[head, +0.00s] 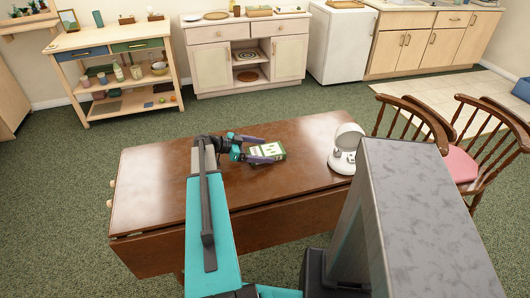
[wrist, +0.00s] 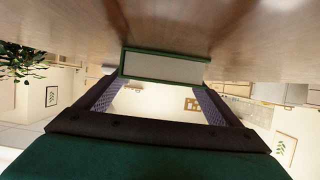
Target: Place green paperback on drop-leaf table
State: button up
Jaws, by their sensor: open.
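The green paperback (head: 270,151), with a pale cover picture, lies flat on the brown drop-leaf table (head: 160,185). In the wrist view, which is upside down, the paperback (wrist: 165,68) shows its pale page edge between green covers, against the tabletop (wrist: 60,35). My gripper (head: 268,150) is open at the paperback, one finger toward each side of it. In the wrist view the fingers of my gripper (wrist: 160,86) reach the book's two ends. Whether they touch it I cannot tell.
A white round-headed device (head: 346,148) stands on the table to the right of the book. Wooden chairs (head: 478,145) with a pink seat stand at the right. The left part of the tabletop is clear. A shelf cart (head: 118,85) and white cabinet (head: 210,65) stand behind.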

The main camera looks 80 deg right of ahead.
jog(key=b+v, duration=0.2)
jog(key=v, duration=0.8)
jog(key=shift+w+a+r, duration=0.1)
jog(key=shift+r, duration=0.15)
dwell(0.4)
